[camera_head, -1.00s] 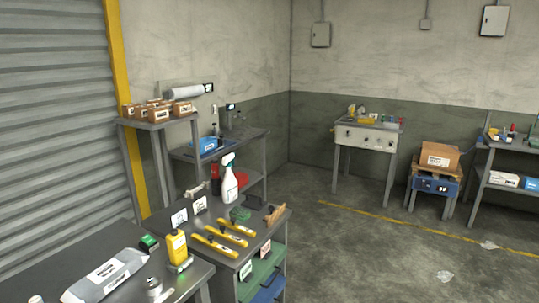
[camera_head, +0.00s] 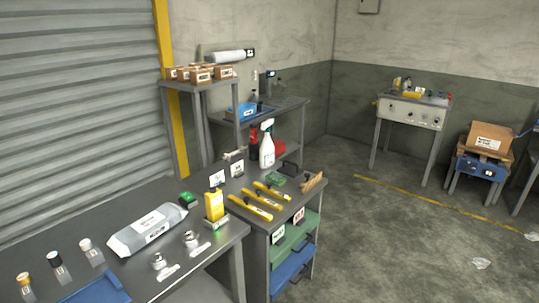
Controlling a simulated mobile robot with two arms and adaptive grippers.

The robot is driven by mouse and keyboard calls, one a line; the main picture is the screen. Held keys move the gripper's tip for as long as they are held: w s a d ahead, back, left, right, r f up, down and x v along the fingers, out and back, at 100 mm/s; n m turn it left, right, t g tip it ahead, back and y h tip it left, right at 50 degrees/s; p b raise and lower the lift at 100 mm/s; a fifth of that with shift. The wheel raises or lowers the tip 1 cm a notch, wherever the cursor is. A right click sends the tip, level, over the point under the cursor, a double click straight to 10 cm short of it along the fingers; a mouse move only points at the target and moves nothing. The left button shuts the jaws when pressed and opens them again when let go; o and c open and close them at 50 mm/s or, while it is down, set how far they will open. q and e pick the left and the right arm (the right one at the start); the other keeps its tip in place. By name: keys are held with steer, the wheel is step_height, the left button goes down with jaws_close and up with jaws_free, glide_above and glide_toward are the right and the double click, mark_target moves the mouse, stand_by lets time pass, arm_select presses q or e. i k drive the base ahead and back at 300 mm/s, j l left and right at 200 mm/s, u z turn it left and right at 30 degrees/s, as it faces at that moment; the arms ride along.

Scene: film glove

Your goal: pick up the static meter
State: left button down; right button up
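I cannot tell for certain which thing is the static meter. A yellow device with a dark top and a white label (camera_head: 214,204) stands upright near the right end of the near bench (camera_head: 205,262). A small black and green device (camera_head: 187,199) lies behind it to the left. Several yellow-handled tools (camera_head: 250,207) lie on the adjoining cart top to the right. Neither of my grippers is in view.
A grey labelled bag (camera_head: 147,230), small bottles (camera_head: 91,252), metal fittings (camera_head: 191,240) and a blue tray (camera_head: 98,290) occupy the near bench. A white spray bottle (camera_head: 267,150) stands behind the yellow tools. Open floor (camera_head: 400,240) lies to the right.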

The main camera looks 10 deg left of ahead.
mark_target(214, 203)
steer(key=u, duration=0.25)
steer(key=i+l+u, duration=0.25)
steer(key=u, duration=0.2)
steer(key=i+l+u, duration=0.15)
steer(key=l+u, duration=0.3)
